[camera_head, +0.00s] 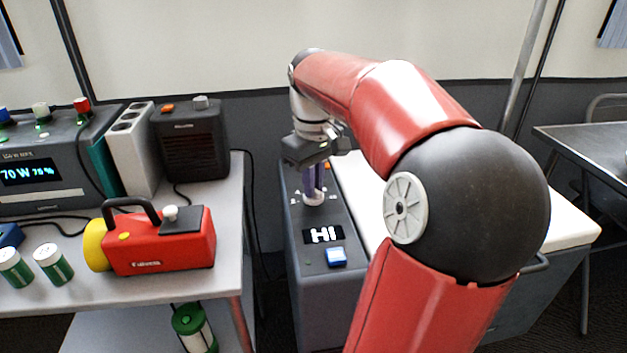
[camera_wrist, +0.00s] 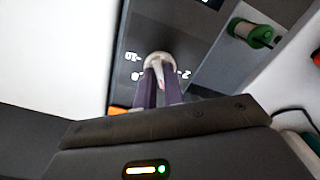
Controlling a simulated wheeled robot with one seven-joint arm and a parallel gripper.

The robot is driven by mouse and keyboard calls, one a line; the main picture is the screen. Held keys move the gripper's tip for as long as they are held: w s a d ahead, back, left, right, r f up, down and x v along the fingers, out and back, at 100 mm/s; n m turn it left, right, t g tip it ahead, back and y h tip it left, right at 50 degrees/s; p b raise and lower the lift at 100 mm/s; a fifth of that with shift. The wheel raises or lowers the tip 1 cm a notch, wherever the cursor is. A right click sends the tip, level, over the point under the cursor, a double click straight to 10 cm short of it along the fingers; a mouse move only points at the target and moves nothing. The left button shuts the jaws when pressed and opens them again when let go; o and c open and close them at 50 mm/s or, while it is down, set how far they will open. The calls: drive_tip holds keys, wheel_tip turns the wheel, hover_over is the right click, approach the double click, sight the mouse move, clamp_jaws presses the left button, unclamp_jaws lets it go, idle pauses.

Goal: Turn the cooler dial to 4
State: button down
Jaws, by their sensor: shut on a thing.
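The cooler (camera_head: 318,265) stands on the floor to the right of the table, a dark grey box with a white lid (camera_head: 362,190). Its dial (camera_head: 313,198) is a small round whitish knob on the top panel, with small marks around it. The dial also shows in the wrist view (camera_wrist: 158,60). A display (camera_head: 323,235) on the panel reads "HI". My gripper (camera_head: 314,190) points down with its purple fingers shut on the dial. In the wrist view the fingers (camera_wrist: 160,85) cover part of the dial and some marks. Its exact setting cannot be read.
A blue button (camera_head: 336,257) sits in front of the display, and an orange one (camera_head: 327,165) lies behind the dial. The table (camera_head: 150,285) at left carries a red lantern (camera_head: 165,240), a dark heater (camera_head: 190,140), a power station (camera_head: 40,165) and green-white canisters (camera_head: 52,262).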

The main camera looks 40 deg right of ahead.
drive_tip(key=shift+n, duration=1)
drive_tip(key=c, duration=1.5)
unclamp_jaws()
drive_tip(key=shift+r, duration=0.1)
wheel_tip(320, 180, up, 8)
drive_tip(key=shift+f+p, duration=0.15)
drive_tip(key=shift+p, duration=0.75)
